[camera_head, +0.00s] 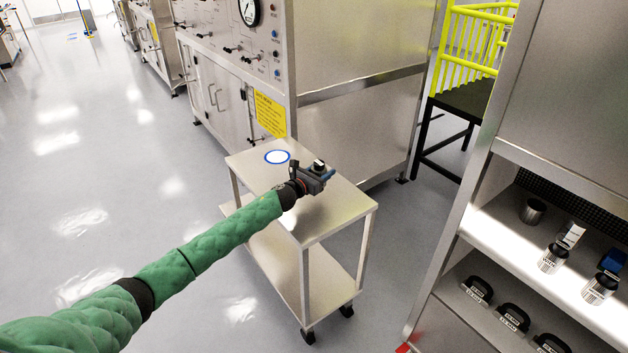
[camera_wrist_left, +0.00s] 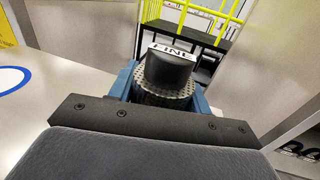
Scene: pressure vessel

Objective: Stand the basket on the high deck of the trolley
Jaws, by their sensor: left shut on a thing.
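My left gripper (camera_head: 324,176) is over the high deck of the steel trolley (camera_head: 340,205), toward its far right part. It is shut on a basket (camera_wrist_left: 168,86) with a perforated metal wall and a black top whose label reads FINE. In the wrist view the blue fingers flank the basket. In the head view only the basket's dark top with a pale label (camera_head: 318,164) shows; its lower part is hidden by the gripper. I cannot tell whether its bottom touches the deck. My right gripper is not in view.
A blue-ringed white spot (camera_head: 277,157) marks the deck's far left part. The deck is otherwise bare. A steel cabinet (camera_head: 350,140) with a yellow sign stands behind the trolley. At right, a shelf unit (camera_head: 520,270) holds metal cups and black-handled items. Open floor lies left.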

